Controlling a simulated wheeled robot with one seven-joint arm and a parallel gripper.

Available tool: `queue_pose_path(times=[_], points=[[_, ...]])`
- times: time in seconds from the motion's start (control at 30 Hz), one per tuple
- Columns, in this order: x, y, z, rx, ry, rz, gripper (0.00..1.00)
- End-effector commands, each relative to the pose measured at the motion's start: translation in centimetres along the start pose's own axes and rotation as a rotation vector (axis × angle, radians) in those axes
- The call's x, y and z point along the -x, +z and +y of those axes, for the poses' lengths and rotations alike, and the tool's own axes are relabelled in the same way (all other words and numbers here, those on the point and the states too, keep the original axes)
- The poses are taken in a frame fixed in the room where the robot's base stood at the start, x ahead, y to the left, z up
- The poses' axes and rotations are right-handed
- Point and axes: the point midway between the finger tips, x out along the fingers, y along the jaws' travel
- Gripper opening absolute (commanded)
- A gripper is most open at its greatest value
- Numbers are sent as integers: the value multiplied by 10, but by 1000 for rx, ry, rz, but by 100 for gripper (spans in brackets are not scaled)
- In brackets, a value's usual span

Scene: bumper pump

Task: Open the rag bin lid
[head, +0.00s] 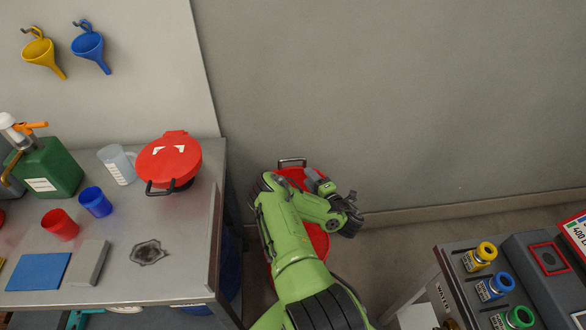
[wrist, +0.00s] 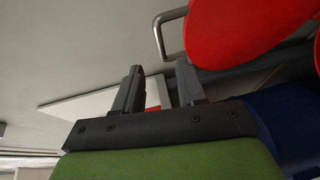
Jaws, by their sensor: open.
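A round red bin (head: 319,240) stands on the floor against the wall, with a grey metal loop handle (head: 292,162) at its far side. My green arm hides much of its top, so I cannot tell how its lid sits. My gripper (head: 352,212) is over the bin's right side, open and empty. In the wrist view the open jaws (wrist: 160,66) point towards the wall. A red rounded surface (wrist: 235,30) and the metal loop handle (wrist: 168,35) lie beyond them, apart from the fingers.
A workbench (head: 185,240) at left holds a red round-lidded container (head: 168,160) with a black handle, a green can (head: 50,170), a jug (head: 117,165) and cups. A bench with coloured fittings (head: 490,285) is at lower right. Bare wall (head: 420,110) lies behind.

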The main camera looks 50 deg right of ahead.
Motion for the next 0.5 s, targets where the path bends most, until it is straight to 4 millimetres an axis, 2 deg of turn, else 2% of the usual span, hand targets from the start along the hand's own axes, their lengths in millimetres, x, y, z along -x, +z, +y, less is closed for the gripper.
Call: queue_pose_path(times=[0.03, 0.4, 0.5], points=[[-4, 0, -7, 3, 2, 1, 40], [-14, -2, -7, -4, 5, -9, 40], [-40, -4, -2, -3, 6, 0, 40]])
